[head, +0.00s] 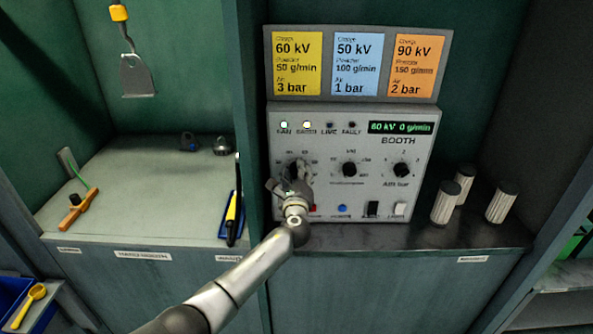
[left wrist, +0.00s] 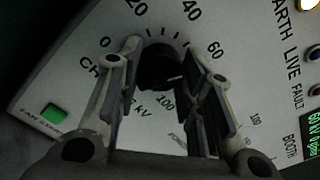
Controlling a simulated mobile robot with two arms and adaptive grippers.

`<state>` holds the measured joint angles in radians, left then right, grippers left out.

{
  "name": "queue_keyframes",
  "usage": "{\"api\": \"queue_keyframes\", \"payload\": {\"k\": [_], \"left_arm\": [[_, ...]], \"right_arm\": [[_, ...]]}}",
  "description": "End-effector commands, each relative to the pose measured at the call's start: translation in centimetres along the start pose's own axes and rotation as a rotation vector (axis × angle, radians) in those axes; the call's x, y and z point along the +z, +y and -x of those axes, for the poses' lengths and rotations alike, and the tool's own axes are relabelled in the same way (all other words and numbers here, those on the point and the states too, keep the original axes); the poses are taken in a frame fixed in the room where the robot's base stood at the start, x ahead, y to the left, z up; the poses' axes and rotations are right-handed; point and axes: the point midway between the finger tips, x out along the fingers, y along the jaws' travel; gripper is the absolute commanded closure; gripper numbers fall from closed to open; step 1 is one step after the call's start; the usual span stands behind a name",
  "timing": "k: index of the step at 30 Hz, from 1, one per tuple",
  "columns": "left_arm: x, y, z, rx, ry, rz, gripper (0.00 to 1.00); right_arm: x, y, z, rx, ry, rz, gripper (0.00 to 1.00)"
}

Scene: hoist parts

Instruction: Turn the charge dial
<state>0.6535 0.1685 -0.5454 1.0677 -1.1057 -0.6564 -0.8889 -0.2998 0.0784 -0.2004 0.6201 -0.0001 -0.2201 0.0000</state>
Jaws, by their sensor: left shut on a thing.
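The charge dial (left wrist: 160,66) is a black knob on the white face of the booth control box (head: 375,200). Its scale shows 0, 20, 40, 60 and 100 in the left wrist view. A short white mark on the knob points right, below the 60. My left gripper (head: 291,183) covers most of the dial in the head view. In the left wrist view its two fingers (left wrist: 163,90) are closed around the dial, one on each side. The green display (head: 401,128) reads 60 kV 0 g/min. My right gripper is out of view.
Two more black dials (head: 349,169) (head: 402,170) sit to the right on the panel. Yellow, blue and orange setting cards (head: 297,63) stand above; the yellow one reads 60 kV. Grey ribbed cylinders (head: 446,202) stand right of the box. A green switch (left wrist: 54,113) is near the left finger.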

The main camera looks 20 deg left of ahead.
Motion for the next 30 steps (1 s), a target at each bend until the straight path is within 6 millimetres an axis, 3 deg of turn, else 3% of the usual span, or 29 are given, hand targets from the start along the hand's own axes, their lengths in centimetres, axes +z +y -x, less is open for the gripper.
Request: {"api": "queue_keyframes", "payload": {"k": [30], "left_arm": [[0.0,0.0,0.1,0.001,0.005,-0.962,0.89]], "right_arm": [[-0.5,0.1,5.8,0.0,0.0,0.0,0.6]]}}
